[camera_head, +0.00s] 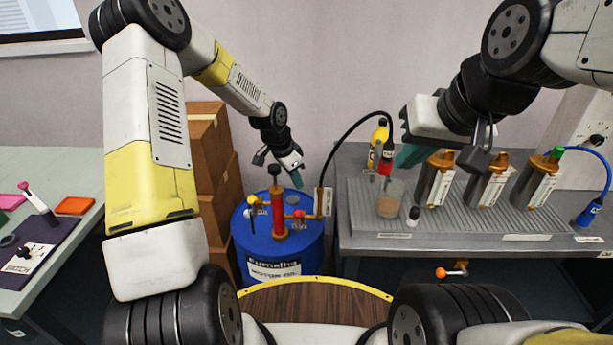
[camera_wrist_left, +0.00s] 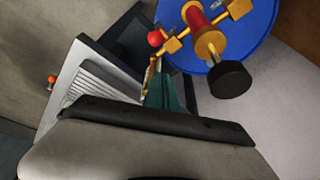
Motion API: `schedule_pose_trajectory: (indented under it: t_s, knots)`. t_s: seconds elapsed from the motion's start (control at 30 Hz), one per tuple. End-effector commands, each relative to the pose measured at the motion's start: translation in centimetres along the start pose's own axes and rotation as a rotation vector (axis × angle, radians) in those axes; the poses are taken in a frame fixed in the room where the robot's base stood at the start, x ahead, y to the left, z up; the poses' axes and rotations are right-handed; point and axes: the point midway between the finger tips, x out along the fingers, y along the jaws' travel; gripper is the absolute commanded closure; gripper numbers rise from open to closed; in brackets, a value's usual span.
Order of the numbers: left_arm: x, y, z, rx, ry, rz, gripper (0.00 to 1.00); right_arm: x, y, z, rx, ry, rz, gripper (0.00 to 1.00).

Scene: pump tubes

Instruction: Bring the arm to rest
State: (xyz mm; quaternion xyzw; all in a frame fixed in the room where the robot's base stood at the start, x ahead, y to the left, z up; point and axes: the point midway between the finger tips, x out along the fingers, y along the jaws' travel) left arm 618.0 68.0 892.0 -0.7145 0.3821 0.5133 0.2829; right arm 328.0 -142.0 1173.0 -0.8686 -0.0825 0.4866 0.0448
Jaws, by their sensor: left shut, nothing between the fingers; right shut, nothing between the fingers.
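My left arm (camera_head: 155,120) comes in from the left and reaches back over the blue drum. My left gripper (camera_head: 298,179), with teal fingers, is shut and empty just above and right of the red pump (camera_head: 279,215). Its teal fingers also show in the left wrist view (camera_wrist_left: 165,92), with the pump's black knob (camera_wrist_left: 230,79) to their right. My right gripper (camera_head: 407,156) is shut and empty, held above the left part of the grey bench. Its fingers are partly hidden by its white housing.
The pump stands on a blue drum (camera_head: 268,255); a black hose (camera_head: 334,150) rises beside it. The grey bench (camera_head: 390,245) holds a beaker (camera_head: 388,203), a yellow-red bottle (camera_head: 380,142) and several metal cylinders (camera_head: 490,183). Boxes (camera_head: 207,135) stand behind my left arm. A table (camera_head: 75,167) is left.

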Motion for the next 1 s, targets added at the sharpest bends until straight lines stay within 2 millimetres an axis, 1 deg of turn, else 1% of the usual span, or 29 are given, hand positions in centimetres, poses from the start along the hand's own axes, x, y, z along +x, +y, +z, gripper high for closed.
schedule_pose_trajectory:
  t_s: [0.03,0.17,0.27,0.37,0.4,0.47,0.5,0.57,0.6,0.67,0.7,0.77,0.8,0.9,1.0]
  knots:
    - [-0.6,-0.1,0.2,-0.001,0.0,-0.001,1.0,0.0,0.0,0.0,0.0,0.0,0.0,1.0]
    - [-1.7,-0.1,0.3,-0.003,-0.001,-0.002,1.0,0.0,0.0,0.0,0.0,0.0,0.0,1.0]
    - [-3.5,-0.1,0.5,-0.017,-0.011,-0.022,1.0,0.0,0.0,0.0,0.0,0.0,0.0,1.0]
    - [-6.9,0.4,0.8,-0.06,-0.029,-0.063,1.0,0.0,0.0,0.0,0.0,0.0,0.0,1.0]
    - [-8.7,0.7,1.1,-0.085,-0.036,-0.085,1.0,0.0,0.0,0.0,0.0,0.0,0.0,1.0]
    - [-11.5,1.4,1.5,-0.131,-0.044,-0.118,1.0,0.0,0.0,0.0,0.0,0.0,0.0,1.0]
    - [-13.3,1.9,1.9,-0.164,-0.047,-0.139,1.0,0.0,0.0,0.0,0.0,0.0,0.0,1.0]
    - [-16.0,2.8,2.5,-0.215,-0.045,-0.17,1.0,0.0,0.0,0.0,0.0,0.0,0.0,1.0]
    - [-17.7,3.5,3.0,-0.254,-0.043,-0.188,1.0,0.0,0.0,0.0,0.0,0.0,0.0,1.0]
    - [-20.1,4.7,3.6,-0.308,-0.032,-0.216,1.0,0.0,0.0,0.0,0.0,0.0,0.0,1.0]
    - [-21.7,5.5,4.1,-0.346,-0.023,-0.232,1.0,0.0,0.0,0.0,0.0,0.0,0.0,1.0]
    - [-23.9,6.8,4.9,-0.405,-0.003,-0.253,1.0,0.0,0.0,0.0,0.0,0.0,0.0,1.0]
    - [-25.2,7.8,5.5,-0.444,0.011,-0.265,1.0,0.0,0.0,0.0,0.0,0.0,0.0,1.0]
    - [-28.2,10.3,7.0,-0.544,0.06,-0.286,1.0,0.0,0.0,0.0,0.0,0.0,0.0,1.0]
    - [-30.6,13.1,8.5,-0.644,0.119,-0.291,1.0,0.0,0.0,0.0,0.0,0.0,0.0,1.0]
